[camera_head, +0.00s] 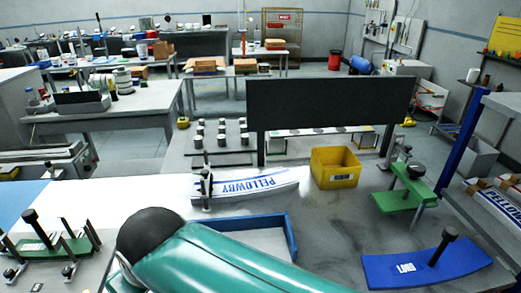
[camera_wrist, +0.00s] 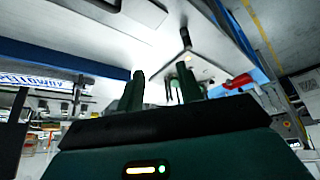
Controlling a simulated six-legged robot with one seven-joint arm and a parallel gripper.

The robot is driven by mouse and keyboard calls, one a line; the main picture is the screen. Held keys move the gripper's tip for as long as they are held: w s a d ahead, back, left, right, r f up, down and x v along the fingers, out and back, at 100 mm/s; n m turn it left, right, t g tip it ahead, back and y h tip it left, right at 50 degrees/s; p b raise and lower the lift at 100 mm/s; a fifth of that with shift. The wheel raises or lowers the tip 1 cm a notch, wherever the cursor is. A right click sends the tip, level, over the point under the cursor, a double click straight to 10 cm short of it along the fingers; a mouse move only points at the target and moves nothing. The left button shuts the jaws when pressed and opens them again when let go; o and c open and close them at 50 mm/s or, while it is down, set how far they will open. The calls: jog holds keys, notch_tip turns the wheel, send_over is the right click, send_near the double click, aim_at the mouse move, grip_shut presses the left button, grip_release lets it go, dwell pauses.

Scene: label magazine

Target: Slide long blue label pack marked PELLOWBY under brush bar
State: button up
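A long label pack (camera_head: 258,184), white with blue edges and marked PELLOWBY, lies on the table in the middle of the head view. Its left end is beside small metal posts with black knobs (camera_head: 205,182). A wide black panel (camera_head: 330,104) stands on two posts behind it; I cannot tell whether this is the brush bar. The pack appears clear of the panel. PELLOWBY lettering also shows at the left in the wrist view (camera_wrist: 32,80). My gripper (camera_wrist: 162,88) has two green fingers apart with nothing visible held between them. It is out of the head view.
A yellow bin (camera_head: 335,168) stands right of the pack. A blue-rimmed tray (camera_head: 290,236) is in front, partly behind my teal arm. A blue block marked LORD or similar (camera_head: 425,268) and a green clamp (camera_head: 402,197) are at right. A green fixture (camera_head: 48,247) is at left.

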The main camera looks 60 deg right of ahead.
jog(key=o, duration=0.5)
jog(key=shift+w+d, duration=0.15)
jog(key=o, duration=0.9)
jog(key=w+d+r+m, duration=0.2)
jog(key=w+d+m, duration=0.1)
jog(key=w, duration=0.1)
jog(key=shift+w+r+g+h, duration=0.3)
jog(key=shift+r+g, duration=0.05)
jog(key=shift+g, duration=0.05)
jog(key=w+d+r+m+g, duration=0.1)
jog(key=w+d+r+m, duration=0.1)
jog(key=w+d+m, duration=0.25)
jog(key=m+g+y, duration=0.2)
jog(key=m+y, duration=0.1)
jog(key=m, duration=1.6)
send_over(246, 185)
jog(key=s+d, duration=0.3)
notch_tip(246, 185, down, 8)
jog(key=shift+d+f, duration=0.15)
jog(key=shift+d, duration=0.05)
jog(key=shift+w, duration=0.1)
jog(key=x, duration=1.4)
jog(key=shift+w+a, duration=0.1)
jog(key=shift+w, duration=0.15)
